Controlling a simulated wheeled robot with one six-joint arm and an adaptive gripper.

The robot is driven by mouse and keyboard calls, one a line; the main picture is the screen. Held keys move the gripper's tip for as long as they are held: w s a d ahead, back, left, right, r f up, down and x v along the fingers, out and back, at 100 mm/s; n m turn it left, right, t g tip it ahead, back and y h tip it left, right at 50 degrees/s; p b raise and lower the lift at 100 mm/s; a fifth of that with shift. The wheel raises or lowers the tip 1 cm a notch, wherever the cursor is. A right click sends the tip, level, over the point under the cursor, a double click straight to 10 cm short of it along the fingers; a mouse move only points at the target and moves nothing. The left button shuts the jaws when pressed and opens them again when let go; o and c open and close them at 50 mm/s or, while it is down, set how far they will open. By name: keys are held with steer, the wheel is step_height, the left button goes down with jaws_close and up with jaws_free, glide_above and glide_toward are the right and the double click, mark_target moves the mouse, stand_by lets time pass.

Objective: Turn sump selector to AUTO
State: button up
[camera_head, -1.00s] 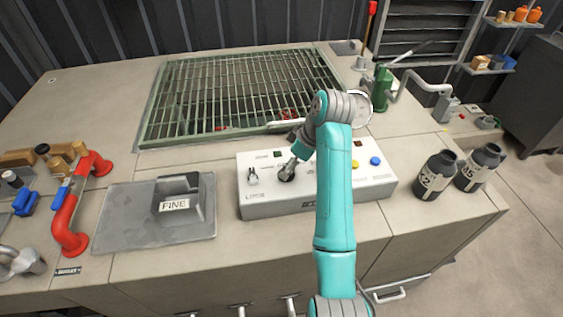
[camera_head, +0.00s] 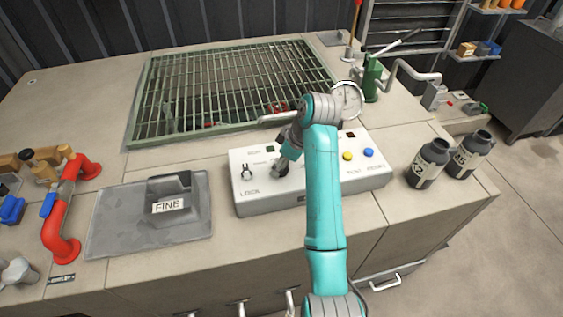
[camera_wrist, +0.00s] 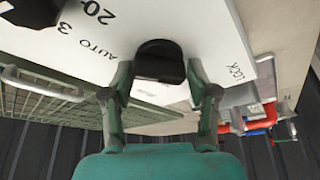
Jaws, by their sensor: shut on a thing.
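The white control box (camera_head: 312,198) stands on the bench top in the head view. My gripper (camera_head: 281,166) points down at its upper face, left of the middle. In the wrist view the fingers of my gripper (camera_wrist: 158,80) are closed on both sides of a black knob (camera_wrist: 160,62). The word AUTO (camera_wrist: 97,50) is printed to the left of this knob, and LOCK (camera_wrist: 236,73) to its right. The picture is too coarse to tell which mark the knob points at. My arm covers the middle of the box in the head view.
A small switch (camera_head: 246,172) stands on the box left of my gripper. Yellow (camera_head: 347,156) and blue (camera_head: 368,152) buttons lie to the right. A green grating (camera_head: 220,90) is behind, a metal plate marked FINE (camera_head: 120,220) left, and two dark bottles (camera_head: 431,163) right.

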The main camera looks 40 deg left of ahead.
steer(key=shift+s+m+t, duration=0.1)
steer(key=shift+m+t, duration=0.7)
steer(key=shift+m, duration=1.4)
steer(key=shift+c, duration=0.3)
steer(key=o, duration=1.2)
steer(key=shift+c, duration=0.2)
